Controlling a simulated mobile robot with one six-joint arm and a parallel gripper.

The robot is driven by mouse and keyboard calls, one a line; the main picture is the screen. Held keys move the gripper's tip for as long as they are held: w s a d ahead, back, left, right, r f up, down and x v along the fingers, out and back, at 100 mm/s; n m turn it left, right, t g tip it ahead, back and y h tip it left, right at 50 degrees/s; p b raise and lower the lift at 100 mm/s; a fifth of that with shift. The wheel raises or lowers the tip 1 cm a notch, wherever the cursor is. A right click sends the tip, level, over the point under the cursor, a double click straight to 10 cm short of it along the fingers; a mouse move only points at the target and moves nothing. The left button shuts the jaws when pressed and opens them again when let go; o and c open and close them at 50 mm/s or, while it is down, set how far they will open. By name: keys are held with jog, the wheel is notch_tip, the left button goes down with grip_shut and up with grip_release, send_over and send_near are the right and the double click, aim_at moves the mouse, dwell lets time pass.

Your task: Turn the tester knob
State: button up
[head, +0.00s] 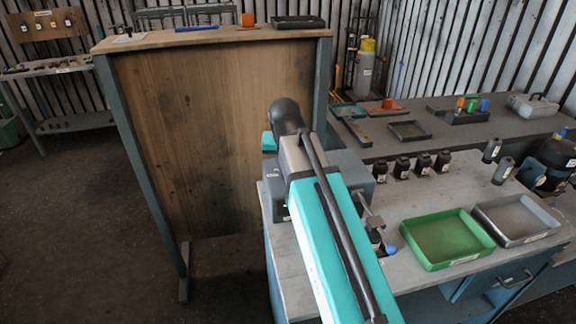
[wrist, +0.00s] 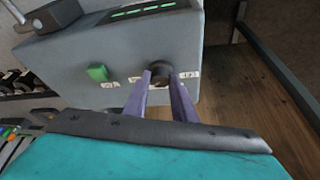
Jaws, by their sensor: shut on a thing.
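The tester is a grey box (wrist: 75,55) that fills the upper left of the wrist view. Its front has a green button (wrist: 97,72), small white labels and a dark round knob (wrist: 160,68). My gripper (wrist: 160,76) is shut on the knob, with one purple finger on each side of it. A row of green marks (wrist: 143,9) shows on the tester's top. In the head view, the tester (head: 352,172) stands at the bench's left end, partly behind my arm. The knob and my fingers are hidden there.
The bench (head: 410,205) holds a green tray (head: 445,262), a grey tray (head: 520,240) and several dark cylindrical parts (head: 422,163) to the tester's right. A tall wooden panel (head: 200,130) stands close on the left. Open floor (head: 90,220) lies further left.

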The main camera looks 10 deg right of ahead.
jog(key=shift+w+m, duration=0.1)
jog(key=shift+m, duration=0.4)
jog(key=o, duration=1)
jog(key=shift+r, duration=0.1)
jog(key=v, duration=0.4)
jog(key=b+v, duration=0.1)
jog(key=v, duration=0.4)
jog(key=b+v, duration=0.1)
jog(key=v, duration=0.3)
jog(key=shift+a+r, duration=0.3)
jog(key=shift+a, duration=0.05)
